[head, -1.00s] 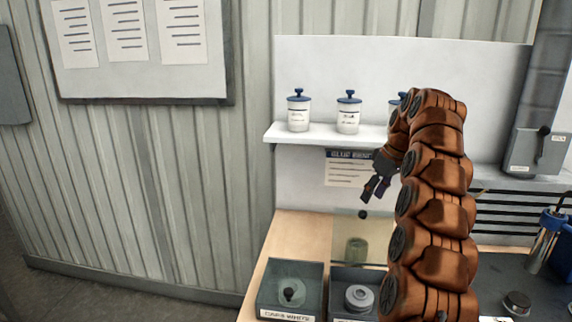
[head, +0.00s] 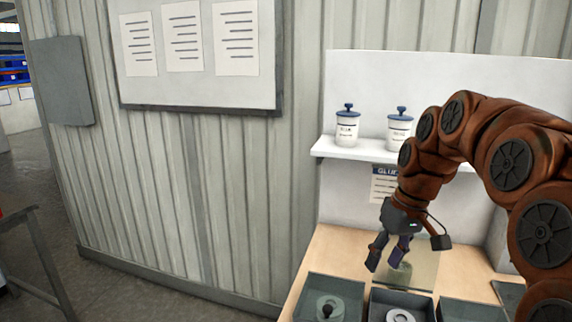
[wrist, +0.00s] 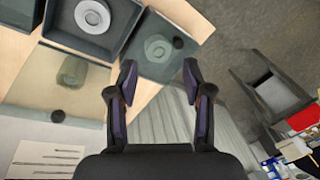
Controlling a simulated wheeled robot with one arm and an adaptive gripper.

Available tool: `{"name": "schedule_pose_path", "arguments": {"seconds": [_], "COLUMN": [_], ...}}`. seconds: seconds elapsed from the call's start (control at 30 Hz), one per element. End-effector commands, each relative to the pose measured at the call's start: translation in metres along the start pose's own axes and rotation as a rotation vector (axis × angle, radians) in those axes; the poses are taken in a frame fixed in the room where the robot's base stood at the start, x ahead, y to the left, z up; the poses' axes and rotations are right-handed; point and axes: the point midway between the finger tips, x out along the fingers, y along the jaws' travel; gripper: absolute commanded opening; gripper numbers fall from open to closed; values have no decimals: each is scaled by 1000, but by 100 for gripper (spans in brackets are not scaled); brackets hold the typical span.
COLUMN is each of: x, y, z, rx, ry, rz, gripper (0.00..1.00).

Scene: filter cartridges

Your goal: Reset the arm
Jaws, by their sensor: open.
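My gripper (head: 387,254) is open and empty in the head view, pointing down above the bench. It hangs in front of a clear panel, with a greenish cylinder (head: 400,270) partly hidden behind it. In the wrist view my gripper (wrist: 159,75) shows two spread fingers with nothing between them. The greenish cylinder (wrist: 72,70) also shows there, at the left, apart from the fingers.
A second tray (head: 374,300) holds a pale ring. White jars (head: 347,130) with blue lids stand on a shelf (head: 340,153).

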Motion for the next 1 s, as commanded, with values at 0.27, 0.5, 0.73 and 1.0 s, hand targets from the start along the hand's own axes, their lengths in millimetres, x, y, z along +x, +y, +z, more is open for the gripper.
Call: {"name": "schedule_pose_path", "arguments": {"seconds": [0.27, 0.5, 0.73, 1.0], "x": [26, 54, 85, 114], "y": [-44, -68, -83, -91], "z": [73, 142, 214, 276], "rx": [72, 155, 249, 342], "ry": [-71, -125, -171, -207], "rz": [38, 84, 132, 174], "gripper": [50, 50, 50, 50]}}
